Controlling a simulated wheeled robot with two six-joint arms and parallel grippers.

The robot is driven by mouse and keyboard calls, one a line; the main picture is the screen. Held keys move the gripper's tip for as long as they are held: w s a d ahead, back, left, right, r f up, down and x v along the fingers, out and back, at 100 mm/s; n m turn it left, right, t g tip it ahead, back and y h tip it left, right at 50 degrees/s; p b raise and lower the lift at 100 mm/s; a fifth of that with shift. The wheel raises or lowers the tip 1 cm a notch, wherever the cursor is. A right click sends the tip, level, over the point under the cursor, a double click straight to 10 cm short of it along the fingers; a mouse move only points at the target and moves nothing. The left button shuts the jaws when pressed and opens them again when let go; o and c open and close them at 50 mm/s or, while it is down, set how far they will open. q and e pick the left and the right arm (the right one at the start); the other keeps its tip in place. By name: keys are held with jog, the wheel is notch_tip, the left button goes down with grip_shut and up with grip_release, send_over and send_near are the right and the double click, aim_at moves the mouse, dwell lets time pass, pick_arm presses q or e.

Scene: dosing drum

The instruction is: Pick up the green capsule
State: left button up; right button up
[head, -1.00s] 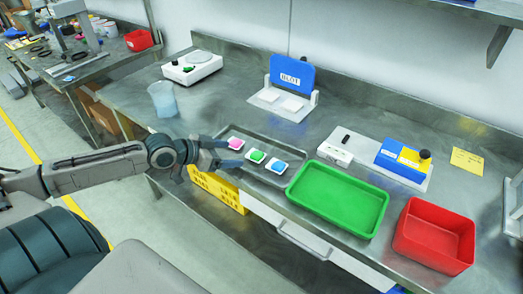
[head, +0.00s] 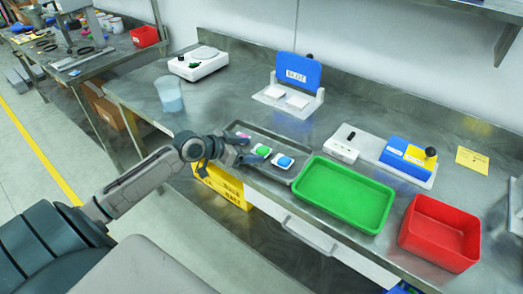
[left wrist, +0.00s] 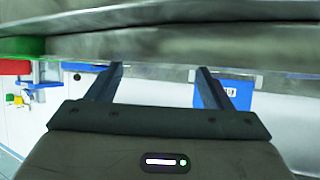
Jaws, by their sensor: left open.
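The green capsule (head: 263,150) lies on a small white pad in a grey metal tray (head: 272,137), between a pink capsule (head: 243,136) and a blue capsule (head: 284,161). My left gripper (head: 251,155) is open and empty at the tray's near edge, close beside the green capsule; its fingers partly cover the pads. In the left wrist view my two fingers (left wrist: 160,78) stand wide apart with nothing between them. No capsule shows in that view. My right gripper is not in view.
A green tray (head: 312,208) and a red bin (head: 432,238) stand to the right. Behind are a blue stand (head: 298,70), a white scale (head: 198,63) and a clear beaker (head: 169,95). A yellow crate (head: 222,187) sits below the table edge.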

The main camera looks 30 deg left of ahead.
aim_at(262, 150)
pick_arm(q)
jog(key=shift+p+x, duration=0.45)
jog(key=shift+x, duration=1.45)
jog(key=shift+a, duration=0.15)
jog(key=shift+c, duration=0.2)
jog(key=c, duration=1)
